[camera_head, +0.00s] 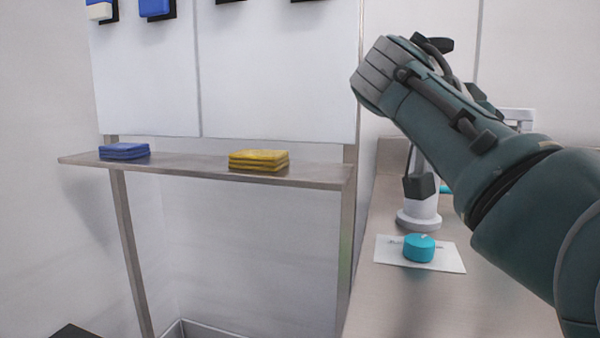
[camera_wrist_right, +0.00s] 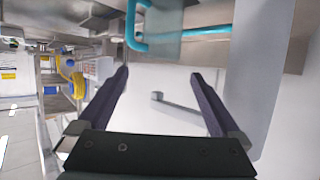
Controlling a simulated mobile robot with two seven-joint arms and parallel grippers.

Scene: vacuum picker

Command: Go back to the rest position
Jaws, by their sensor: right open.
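My right arm comes in from the right in the head view, raised above the counter, and its gripper fingers cannot be made out there. In the right wrist view my right gripper (camera_wrist_right: 158,78) is open, its two dark fingers wide apart with nothing between them. A white panel with a grey bar handle (camera_wrist_right: 172,103) shows behind the fingers. My left gripper is not in view.
A metal counter (camera_head: 400,305) holds a cyan round object (camera_head: 419,248) on a white sheet (camera_head: 452,259) and a white stand (camera_head: 420,217). A shelf (camera_head: 195,167) carries blue cloths (camera_head: 124,151) and yellow cloths (camera_head: 258,160). A cyan bent tube (camera_wrist_right: 185,36) shows above the fingers.

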